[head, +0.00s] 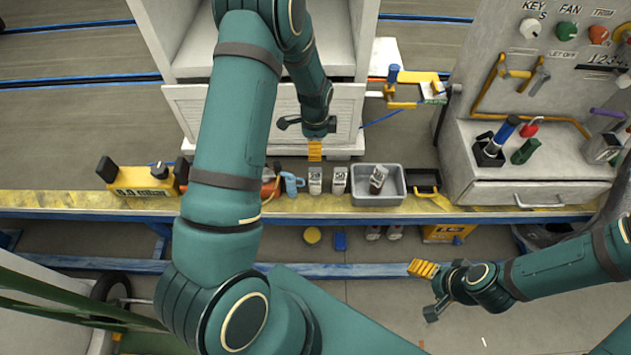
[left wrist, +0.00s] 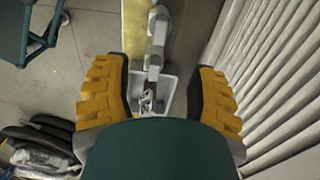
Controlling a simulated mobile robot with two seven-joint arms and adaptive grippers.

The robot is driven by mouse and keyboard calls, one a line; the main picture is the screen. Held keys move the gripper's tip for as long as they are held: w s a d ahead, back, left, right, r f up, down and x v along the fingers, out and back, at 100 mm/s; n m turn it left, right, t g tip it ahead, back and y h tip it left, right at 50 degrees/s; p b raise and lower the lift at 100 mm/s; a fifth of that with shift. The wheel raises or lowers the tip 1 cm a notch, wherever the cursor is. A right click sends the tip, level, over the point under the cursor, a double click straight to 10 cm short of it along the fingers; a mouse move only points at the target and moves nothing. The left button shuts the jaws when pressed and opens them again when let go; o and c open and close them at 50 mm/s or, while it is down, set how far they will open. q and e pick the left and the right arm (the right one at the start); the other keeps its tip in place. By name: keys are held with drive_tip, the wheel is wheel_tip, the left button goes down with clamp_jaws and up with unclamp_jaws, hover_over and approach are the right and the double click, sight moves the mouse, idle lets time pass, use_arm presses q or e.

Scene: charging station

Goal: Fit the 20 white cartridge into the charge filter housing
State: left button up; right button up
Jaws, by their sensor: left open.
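Two white cartridges, a left one (head: 315,180) and a right one (head: 339,180), stand side by side on the yellow-edged bench. Their dark number labels are too small to read surely. Another pale cartridge (head: 378,179) lies tilted in a grey bin (head: 402,196) to their right. My left gripper (head: 315,152) is open and empty, above and behind the standing cartridges. In the left wrist view its yellow fingers (left wrist: 159,92) are spread, with the bin (left wrist: 166,92) seen between them. My right gripper (head: 423,269) is low at the right, in front of the bench. I cannot identify the filter housing surely.
A control panel (head: 560,80) with knobs stands at the right. A yellow box (head: 145,180), a blue mug-like item (head: 291,184) and a black-and-yellow tray (head: 424,184) are on the bench. A louvred white cabinet (head: 190,105) stands behind. Several items sit on the lower shelf.

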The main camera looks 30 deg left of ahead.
sight(315, 169)
use_arm(q)
wheel_tip(315, 169, down, 8)
drive_tip(key=shift+b, duration=0.7)
wheel_tip(315, 169, down, 5)
drive_tip(key=shift+b, duration=0.7)
drive_tip(key=shift+r, duration=0.1)
clamp_jaws()
